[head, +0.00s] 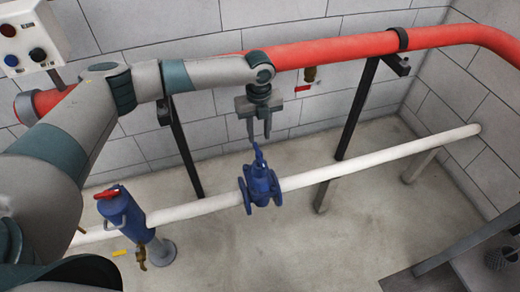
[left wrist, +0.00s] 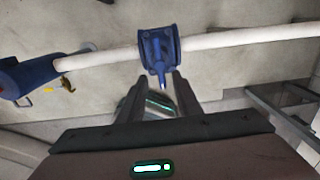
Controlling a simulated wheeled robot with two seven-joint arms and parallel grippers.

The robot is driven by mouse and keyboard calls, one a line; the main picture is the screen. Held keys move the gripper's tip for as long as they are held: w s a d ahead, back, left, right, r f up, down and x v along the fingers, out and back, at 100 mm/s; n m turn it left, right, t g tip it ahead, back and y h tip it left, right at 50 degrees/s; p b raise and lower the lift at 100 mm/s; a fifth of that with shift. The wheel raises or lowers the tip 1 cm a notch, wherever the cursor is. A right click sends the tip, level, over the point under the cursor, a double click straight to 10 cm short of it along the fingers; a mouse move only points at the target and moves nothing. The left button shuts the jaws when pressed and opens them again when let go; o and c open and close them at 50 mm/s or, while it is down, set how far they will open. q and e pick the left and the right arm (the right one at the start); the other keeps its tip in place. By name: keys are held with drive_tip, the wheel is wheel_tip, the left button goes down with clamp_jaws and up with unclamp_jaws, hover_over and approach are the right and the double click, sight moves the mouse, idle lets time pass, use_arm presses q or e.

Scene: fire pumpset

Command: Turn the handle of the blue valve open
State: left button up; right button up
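The blue valve (head: 261,187) sits on the white horizontal pipe, with its blue handle (head: 258,158) sticking up from the top. My left gripper (head: 259,138) hangs fingers-down just above the handle, with a gap between its two fingers. In the left wrist view the valve (left wrist: 158,45) lies beyond the fingertips. There its handle (left wrist: 161,78) points toward the space between the spread fingers of my left gripper (left wrist: 157,84). I cannot tell whether either finger touches the handle; nothing looks gripped. My right gripper is not in view.
The white pipe (head: 360,158) runs low across the room. A thick red pipe (head: 340,48) runs above it on dark posts. A blue cylinder with a red lever (head: 122,214) stands at left. A button box (head: 27,42) is upper left.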

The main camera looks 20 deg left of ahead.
sight(259, 154)
use_arm(q)
wheel_tip(259, 154, down, 9)
drive_tip(key=shift+s+r, duration=0.1)
idle(0.3)
clamp_jaws()
